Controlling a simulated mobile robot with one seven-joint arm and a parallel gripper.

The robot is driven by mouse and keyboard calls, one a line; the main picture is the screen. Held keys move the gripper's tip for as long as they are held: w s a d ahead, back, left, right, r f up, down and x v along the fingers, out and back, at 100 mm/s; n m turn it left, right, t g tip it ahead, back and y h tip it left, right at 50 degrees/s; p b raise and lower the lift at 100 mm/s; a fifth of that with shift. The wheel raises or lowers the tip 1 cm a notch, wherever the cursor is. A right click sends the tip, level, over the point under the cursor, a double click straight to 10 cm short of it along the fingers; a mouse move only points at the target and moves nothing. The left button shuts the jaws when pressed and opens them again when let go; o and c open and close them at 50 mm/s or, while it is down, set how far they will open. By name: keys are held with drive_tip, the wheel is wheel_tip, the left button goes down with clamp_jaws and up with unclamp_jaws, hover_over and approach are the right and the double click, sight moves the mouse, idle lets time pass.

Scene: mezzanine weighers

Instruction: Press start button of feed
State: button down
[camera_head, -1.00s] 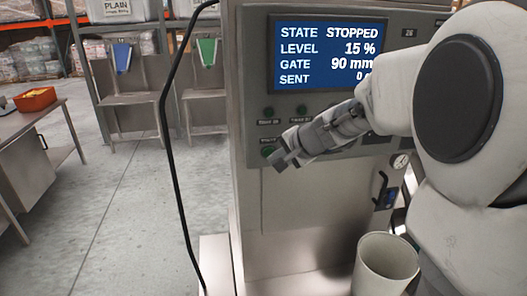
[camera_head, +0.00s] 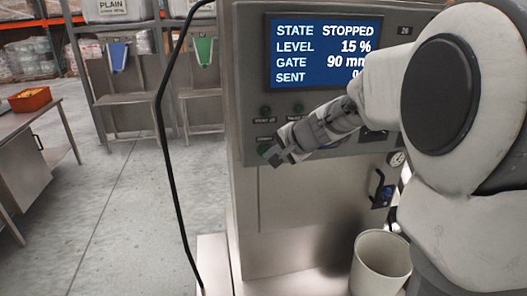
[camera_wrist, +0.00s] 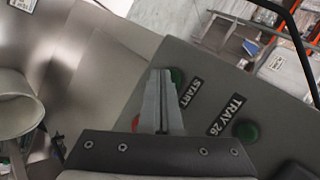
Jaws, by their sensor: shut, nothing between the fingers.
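The feed machine's grey panel (camera_head: 350,150) has a blue screen (camera_head: 325,52) reading STOPPED, level 15 %, gate 90 mm. In the wrist view a green start button (camera_wrist: 177,76) sits beside a START label (camera_wrist: 190,92). My gripper (camera_wrist: 160,74) is shut and empty, its fingertips just beside that button and partly covering it. In the head view my gripper (camera_head: 276,157) is in front of the panel's lower left, by a partly hidden green button (camera_head: 264,150). I cannot tell whether the fingertips touch the button.
Another green button (camera_wrist: 247,131) is by the TRAY 26 label (camera_wrist: 226,115), and a red one (camera_wrist: 135,122) is partly hidden by the fingers. A pale round container (camera_head: 381,262) stands below the panel. A black cable (camera_head: 165,150) hangs at the left.

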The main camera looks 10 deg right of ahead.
drive_tip(key=shift+w, duration=0.4)
idle(0.3)
drive_tip(key=shift+s, duration=0.15)
drive_tip(key=shift+s+b, duration=0.45)
drive_tip(key=shift+s, duration=0.25)
drive_tip(key=s+b, duration=0.2)
drive_tip(key=s, duration=0.3)
idle(0.4)
idle(0.5)
